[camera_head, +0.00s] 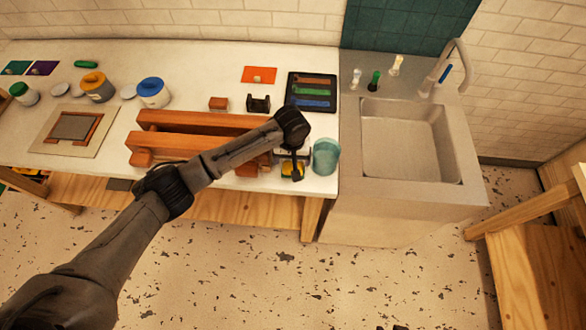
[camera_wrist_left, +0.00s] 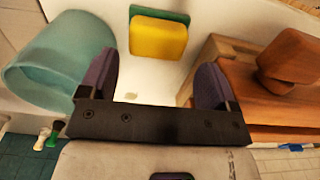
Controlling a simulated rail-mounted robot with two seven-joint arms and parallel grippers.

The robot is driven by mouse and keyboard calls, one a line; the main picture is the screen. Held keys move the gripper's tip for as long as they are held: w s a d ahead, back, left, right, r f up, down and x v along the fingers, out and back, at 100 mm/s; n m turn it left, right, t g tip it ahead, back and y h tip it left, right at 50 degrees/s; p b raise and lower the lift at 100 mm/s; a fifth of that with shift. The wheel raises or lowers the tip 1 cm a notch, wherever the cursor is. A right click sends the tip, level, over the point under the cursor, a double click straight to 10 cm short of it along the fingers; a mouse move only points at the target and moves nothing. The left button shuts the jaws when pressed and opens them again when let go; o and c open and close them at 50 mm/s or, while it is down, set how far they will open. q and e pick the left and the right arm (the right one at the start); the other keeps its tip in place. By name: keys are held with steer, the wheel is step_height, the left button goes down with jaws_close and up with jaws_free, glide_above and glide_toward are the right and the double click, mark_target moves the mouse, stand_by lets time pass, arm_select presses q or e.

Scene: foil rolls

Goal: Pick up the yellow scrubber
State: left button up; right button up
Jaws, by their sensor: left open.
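The yellow scrubber (camera_wrist_left: 158,38) has a green layer along one side and sits on the white counter in the left wrist view. It lies beyond the tips of my left gripper (camera_wrist_left: 155,78), roughly in line with the gap. The two dark fingers are spread apart with nothing between them. In the head view the scrubber (camera_head: 287,172) is a small yellow patch at the counter's front edge, partly covered by my left gripper (camera_head: 294,168). My right gripper is in neither view.
A teal cup (camera_head: 326,157) stands close on the right of the gripper, and it also shows in the left wrist view (camera_wrist_left: 50,70). A reddish wooden rack (camera_head: 190,125) is close on the left. A sink (camera_head: 408,140) lies further right.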

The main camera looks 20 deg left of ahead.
arm_select(q)
steer(key=shift+d+f, duration=0.15)
steer(key=shift+f, duration=2.8)
steer(key=c, duration=0.5)
step_height(320, 180, up, 18)
steer(key=shift+p, duration=0.45)
steer(key=shift+o, duration=1.4)
steer(key=shift+c, duration=1.1)
